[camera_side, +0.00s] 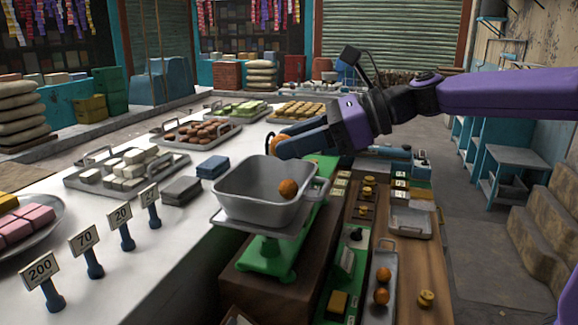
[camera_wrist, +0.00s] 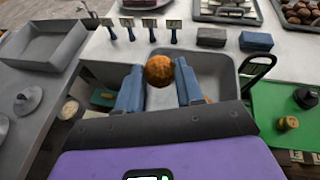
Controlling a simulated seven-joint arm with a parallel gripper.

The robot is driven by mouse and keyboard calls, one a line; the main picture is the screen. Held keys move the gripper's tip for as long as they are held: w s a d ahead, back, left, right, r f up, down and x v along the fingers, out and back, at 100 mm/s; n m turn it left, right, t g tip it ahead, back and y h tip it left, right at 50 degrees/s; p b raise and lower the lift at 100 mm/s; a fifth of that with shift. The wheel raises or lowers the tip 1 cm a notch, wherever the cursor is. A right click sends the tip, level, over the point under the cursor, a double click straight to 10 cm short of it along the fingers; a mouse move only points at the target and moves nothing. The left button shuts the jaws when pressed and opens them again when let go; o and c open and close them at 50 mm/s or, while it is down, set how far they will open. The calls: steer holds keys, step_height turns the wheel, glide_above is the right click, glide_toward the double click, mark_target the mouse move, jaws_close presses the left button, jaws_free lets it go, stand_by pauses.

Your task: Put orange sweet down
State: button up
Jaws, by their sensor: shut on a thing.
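My gripper (camera_side: 283,147) has blue fingers shut on an orange sweet (camera_side: 275,141), a round ball partly hidden by a finger in the side view. In the wrist view, my gripper (camera_wrist: 160,82) has the orange sweet (camera_wrist: 158,70) between its fingertips. It is held above the grey weighing pan (camera_side: 241,189), which also shows behind the fingers in the wrist view (camera_wrist: 219,72). Another orange sweet (camera_side: 287,188) lies inside the pan, towards its right side. The pan sits on a green scale (camera_side: 265,258).
A narrow metal tray (camera_side: 384,258) at the front right holds two more orange sweets. Price signs (camera_side: 85,240) stand left of the scale on the white counter. Trays of sweets (camera_side: 127,170) lie behind them. A small empty tray (camera_side: 408,221) is at the right.

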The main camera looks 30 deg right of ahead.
steer(key=shift+w+a+f, duration=0.25)
steer(key=shift+w+f, duration=0.05)
steer(key=shift+f, duration=0.15)
steer(key=f, duration=0.3)
steer(key=shift+w+a, duration=0.1)
steer(key=shift+w, duration=0.15)
steer(key=shift+f, duration=0.35)
steer(key=shift+f, duration=0.6)
